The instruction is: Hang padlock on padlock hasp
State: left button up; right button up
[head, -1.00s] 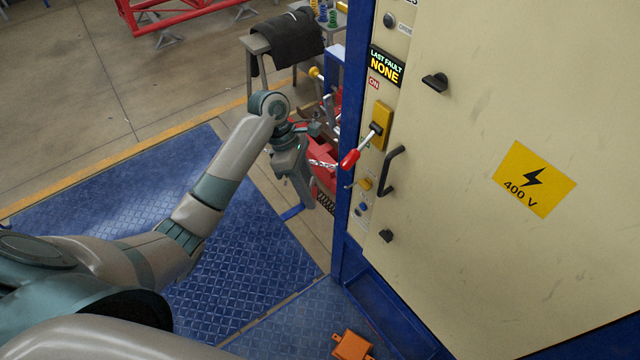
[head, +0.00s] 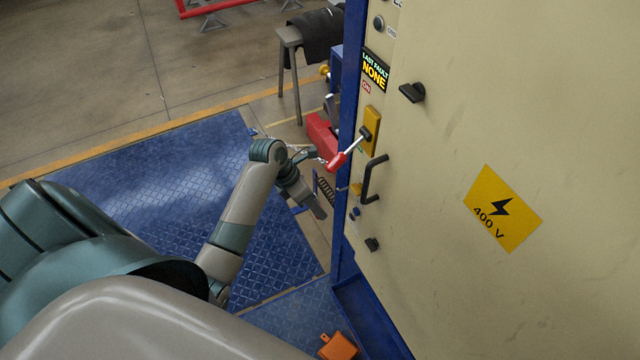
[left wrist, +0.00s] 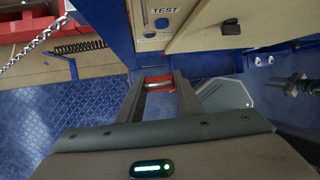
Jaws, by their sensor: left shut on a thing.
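My left gripper (head: 316,208) points down beside the left edge of the cream cabinet, below and left of its red-handled lever. In the left wrist view its two fingers (left wrist: 160,82) are shut on a small red thing with a bright metal bar (left wrist: 158,86), which looks like the padlock. The head view does not show the padlock clearly. I cannot make out the hasp for certain in either view.
The cream cabinet (head: 440,130) carries a red-handled lever (head: 340,159), a black pull handle (head: 373,178) and a small black knob (head: 372,244). A blue frame post (head: 350,110) edges it. An orange object (head: 338,347) lies below. Blue tread plate (head: 130,200) on the left is open.

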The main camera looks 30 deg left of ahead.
pick_arm(q)
jog(key=shift+s+a, duration=0.1)
jog(key=shift+a, duration=0.05)
jog(key=shift+w+d, duration=0.2)
jog(key=shift+w, duration=0.1)
jog(key=shift+w+d, duration=0.2)
jog(key=shift+w, duration=0.15)
jog(key=w+d+f, duration=0.1)
jog(key=w+d, duration=0.3)
jog(key=w, duration=0.3)
jog(key=shift+f, duration=0.4)
pick_arm(e)
jog(key=shift+s+a, duration=0.4)
jog(key=shift+a, duration=0.45)
pick_arm(q)
jog(key=shift+f, duration=0.1)
pick_arm(e)
jog(key=shift+a, duration=0.35)
